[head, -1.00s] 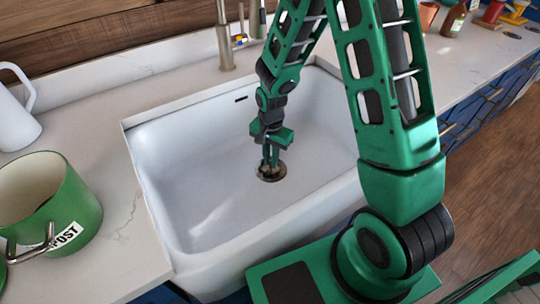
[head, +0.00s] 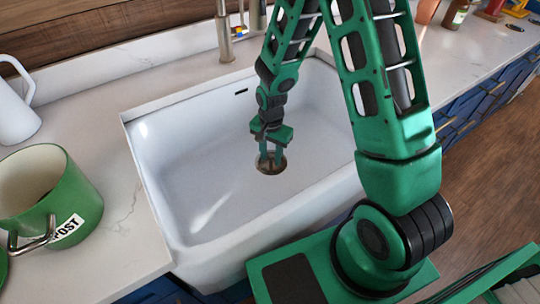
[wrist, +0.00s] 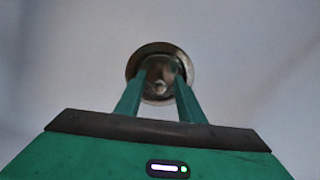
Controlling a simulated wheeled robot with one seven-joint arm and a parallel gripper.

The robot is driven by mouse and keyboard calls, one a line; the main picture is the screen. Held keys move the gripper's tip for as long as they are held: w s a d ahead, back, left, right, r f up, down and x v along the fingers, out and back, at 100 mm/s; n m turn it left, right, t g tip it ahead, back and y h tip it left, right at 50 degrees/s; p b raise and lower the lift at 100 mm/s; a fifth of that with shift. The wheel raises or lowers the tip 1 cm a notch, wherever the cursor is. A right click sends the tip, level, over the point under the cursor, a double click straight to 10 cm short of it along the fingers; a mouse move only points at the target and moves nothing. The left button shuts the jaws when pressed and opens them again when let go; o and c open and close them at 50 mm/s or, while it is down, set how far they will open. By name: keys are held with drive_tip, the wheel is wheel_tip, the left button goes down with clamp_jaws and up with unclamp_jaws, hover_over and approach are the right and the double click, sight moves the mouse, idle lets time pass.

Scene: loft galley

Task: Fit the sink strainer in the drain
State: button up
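The round metal drain (head: 271,173) is in the floor of the white sink; its ring (wrist: 133,68) also shows in the wrist view. The sink strainer (wrist: 160,88) shows inside that ring as a metal piece with a small bright knob. It looks level, but I cannot tell how deep it sits. My gripper (head: 271,157) points down over the drain. Its two green fingers stand apart on either side of the knob, with a visible gap between them in both views. The fingertips hide parts of the strainer and ring.
The white sink (head: 200,165) has raised walls around my gripper, and its floor is otherwise clear. A metal faucet (head: 224,40) stands at the back. A green pot (head: 75,205) and a white pitcher (head: 15,110) stand on the left counter.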

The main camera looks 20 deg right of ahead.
drive_tip(key=shift+r, duration=0.1)
wheel_tip(320, 180, up, 10)
drive_tip(key=shift+r, duration=0.25)
idle(0.4)
